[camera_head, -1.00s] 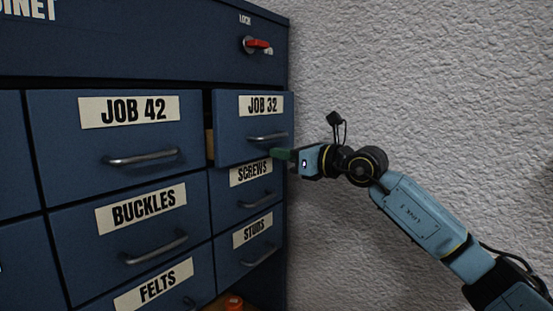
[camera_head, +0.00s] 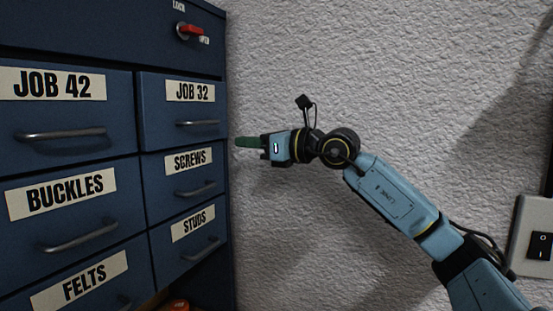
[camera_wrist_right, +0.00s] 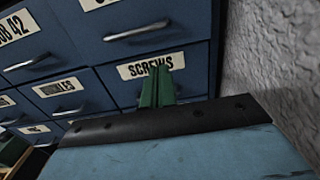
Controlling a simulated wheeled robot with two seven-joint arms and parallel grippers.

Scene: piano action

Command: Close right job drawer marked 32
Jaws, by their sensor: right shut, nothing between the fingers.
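The job drawer marked 32 (camera_head: 150,108) is a blue drawer front with a metal handle (camera_head: 198,124), at the upper right of the cabinet in the head view. Its front looks about level with its neighbours. In the right wrist view the handle of a drawer (camera_wrist_right: 137,31) shows above the SCREWS drawer. My right gripper (camera_head: 240,142) has green fingers, shut and empty. It is just right of the cabinet's side edge, at about the height of the drawer's lower edge, apart from the handle. My left gripper is not in view.
Other blue drawers surround it: JOB 42 (camera_head: 120,107) at left, SCREWS (camera_head: 160,205) below, then STUDS (camera_head: 162,258). A red lock lever (camera_head: 190,30) sits above. A rough white wall (camera_head: 420,80) is at right, and a switch plate (camera_head: 530,215) shows at the far right.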

